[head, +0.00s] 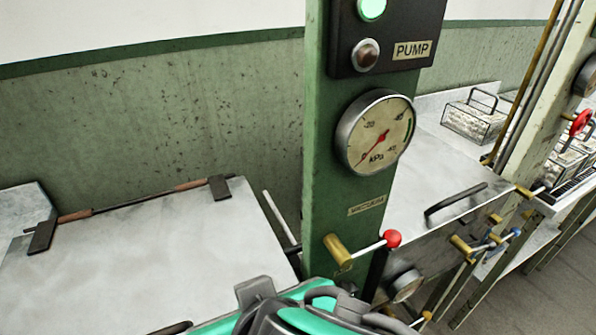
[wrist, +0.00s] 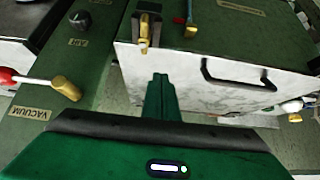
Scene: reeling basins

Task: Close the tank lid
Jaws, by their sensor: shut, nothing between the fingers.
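The tank lid (head: 150,260) is a pale metal slab at lower left in the head view. It lies about flat, with dark hinge brackets and a rod along its back edge. Its front edge is cut off, so I cannot tell whether it is fully seated. What looks like the same lid (wrist: 205,105) shows in the wrist view, with a black bar handle (wrist: 238,82) near its front edge. My gripper (wrist: 158,80) is shut and empty, over the lid's left part in that view and apart from the handle. In the head view my teal wrist hides the lid's near right corner.
A green post carries a pressure gauge (head: 376,133) and a red-knobbed vacuum lever (head: 391,239), close beside my wrist. Another pale lid with a black handle (head: 455,200) lies to the right. A wire basket (head: 474,120) stands behind it.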

